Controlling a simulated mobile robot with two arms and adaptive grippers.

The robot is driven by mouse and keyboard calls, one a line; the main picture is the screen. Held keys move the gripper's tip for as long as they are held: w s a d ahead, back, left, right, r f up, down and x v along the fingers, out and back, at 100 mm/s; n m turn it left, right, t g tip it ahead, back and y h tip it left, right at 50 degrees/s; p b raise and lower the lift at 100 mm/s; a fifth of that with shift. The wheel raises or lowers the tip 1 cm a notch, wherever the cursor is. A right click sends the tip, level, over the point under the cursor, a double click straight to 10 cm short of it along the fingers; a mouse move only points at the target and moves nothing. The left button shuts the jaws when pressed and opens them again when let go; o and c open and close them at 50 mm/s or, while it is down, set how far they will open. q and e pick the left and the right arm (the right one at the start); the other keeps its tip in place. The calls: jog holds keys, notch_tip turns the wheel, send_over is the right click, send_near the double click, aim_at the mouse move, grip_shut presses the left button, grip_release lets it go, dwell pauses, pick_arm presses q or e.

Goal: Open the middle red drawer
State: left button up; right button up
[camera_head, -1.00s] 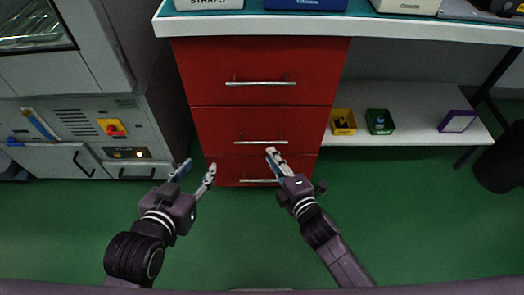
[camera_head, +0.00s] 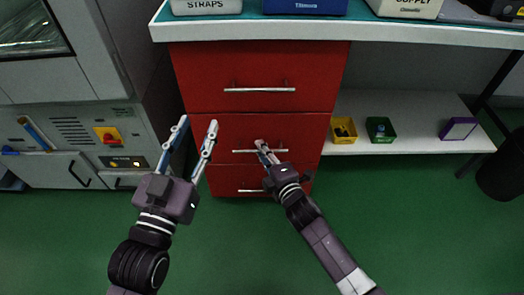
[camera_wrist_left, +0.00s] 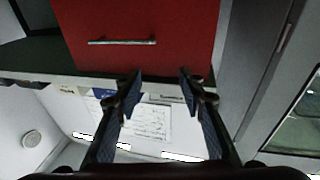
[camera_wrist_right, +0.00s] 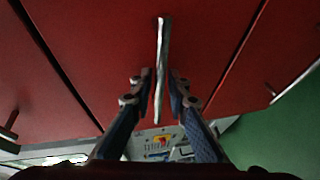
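The red drawer unit stands under the worktop in the head view, its drawers stacked in a column. The middle red drawer (camera_head: 225,135) looks shut, flush with the top drawer (camera_head: 205,75) and bottom drawer (camera_head: 225,180). My right gripper (camera_head: 261,145) is at the middle of its silver handle (camera_head: 280,151). In the right wrist view the handle (camera_wrist_right: 161,50) runs between the fingertips (camera_wrist_right: 159,77), with a narrow gap seeming to show on each side; contact is not clear. My left gripper (camera_head: 198,128) is open and empty, left of the middle drawer's handle.
A grey cabinet (camera_head: 75,140) with a red knob stands left of the drawers. The white worktop (camera_head: 400,32) overhangs them. A low shelf (camera_head: 410,138) on the right holds yellow, green and purple bins. Green floor is clear in front.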

grip_shut()
jog(key=shift+s, duration=0.1)
dwell(0.3)
